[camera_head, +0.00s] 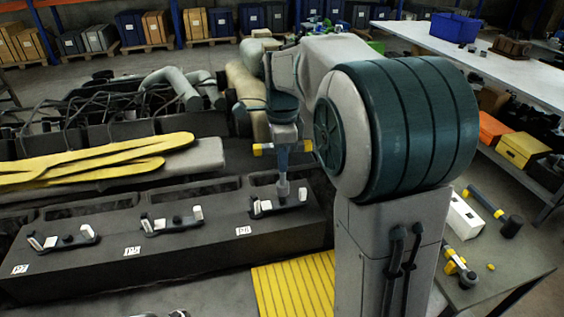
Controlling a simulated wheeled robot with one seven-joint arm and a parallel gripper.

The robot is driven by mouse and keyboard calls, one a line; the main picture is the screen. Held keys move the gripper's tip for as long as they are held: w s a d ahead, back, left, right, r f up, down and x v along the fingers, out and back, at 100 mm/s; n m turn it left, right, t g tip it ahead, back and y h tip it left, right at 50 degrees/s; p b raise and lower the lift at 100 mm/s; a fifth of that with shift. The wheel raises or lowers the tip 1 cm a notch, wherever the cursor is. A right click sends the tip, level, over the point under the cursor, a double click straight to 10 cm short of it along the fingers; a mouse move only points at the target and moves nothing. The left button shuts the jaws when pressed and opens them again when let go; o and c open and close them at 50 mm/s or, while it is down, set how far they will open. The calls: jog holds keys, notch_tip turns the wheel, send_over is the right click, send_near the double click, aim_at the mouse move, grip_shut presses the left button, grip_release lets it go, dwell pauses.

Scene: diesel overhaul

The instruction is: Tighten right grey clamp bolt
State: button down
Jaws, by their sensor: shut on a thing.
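The black engine block (200,255) carries a row of three dark clamps with pale grey-white end pieces. The right clamp (268,208) lies at the block's right end, near a white label. The grey bolt at its middle is largely hidden by the tool. My gripper (283,143) is above this clamp, shut on an upright grey tool (283,187); a bar with yellow ends crosses at the gripper. The tool's lower end is at the clamp; I cannot tell whether it sits on the bolt. The middle clamp (172,222) and left clamp (62,240) are clear.
Yellow padded strips (90,165) and pipes (172,88) lie behind the block. A side bench (495,270) at the right holds a yellow-handled hammer (487,202), a white block (463,218) and another tool (458,263). A yellow ribbed panel (293,287) lies in front.

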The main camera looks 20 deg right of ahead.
jog(key=shift+r, duration=0.2)
notch_tip(320, 180, up, 6)
jog(key=shift+f, duration=0.1)
dwell(0.4)
jog(key=s+b, duration=0.2)
jog(key=s, duration=0.5)
jog(key=shift+b, duration=0.35)
